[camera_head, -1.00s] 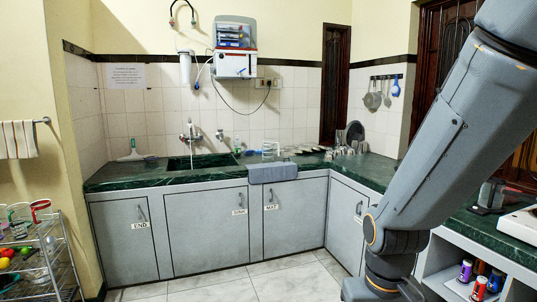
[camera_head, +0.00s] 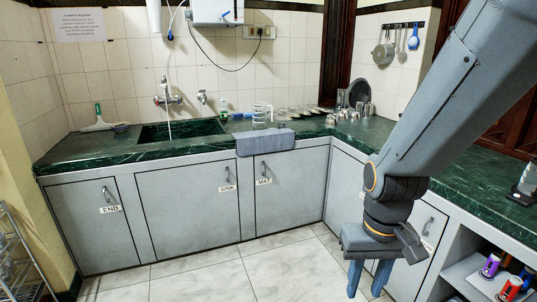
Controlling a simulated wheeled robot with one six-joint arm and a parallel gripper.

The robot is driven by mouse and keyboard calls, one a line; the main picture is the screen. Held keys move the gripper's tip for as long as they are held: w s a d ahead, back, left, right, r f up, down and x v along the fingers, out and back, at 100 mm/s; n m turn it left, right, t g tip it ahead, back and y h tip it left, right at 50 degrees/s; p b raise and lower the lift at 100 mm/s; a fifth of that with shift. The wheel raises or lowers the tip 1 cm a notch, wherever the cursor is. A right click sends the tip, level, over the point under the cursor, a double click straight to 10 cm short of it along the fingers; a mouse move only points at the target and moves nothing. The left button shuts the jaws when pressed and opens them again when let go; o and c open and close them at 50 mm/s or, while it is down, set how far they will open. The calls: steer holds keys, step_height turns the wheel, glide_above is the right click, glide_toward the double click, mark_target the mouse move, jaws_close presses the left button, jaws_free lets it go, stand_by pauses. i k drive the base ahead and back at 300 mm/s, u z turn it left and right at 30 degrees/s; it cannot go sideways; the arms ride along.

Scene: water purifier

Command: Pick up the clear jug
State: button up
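The clear jug (camera_head: 261,114) stands upright on the dark green counter (camera_head: 85,153), to the right of the sink and just behind a grey folded mat (camera_head: 265,142). It is small in view, with a handle on its right side. My gripper (camera_head: 369,286) hangs low at the lower right, in front of the cabinets, with its two blue fingers pointing down. The fingers are apart with floor showing between them, and nothing is held. It is well away from the jug, lower and to the right in the picture.
The sink (camera_head: 180,131) with a tap (camera_head: 168,99) lies left of the jug. Metal cups (camera_head: 365,110) and a row of utensils (camera_head: 305,111) are to its right. The grey mat hangs over the counter's front edge. The tiled floor (camera_head: 230,275) before the cabinets is clear.

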mark_target(260, 109)
steer(key=i, duration=1.9)
steer(key=u, duration=0.2)
steer(key=i, duration=1.95)
steer(key=u, duration=0.1)
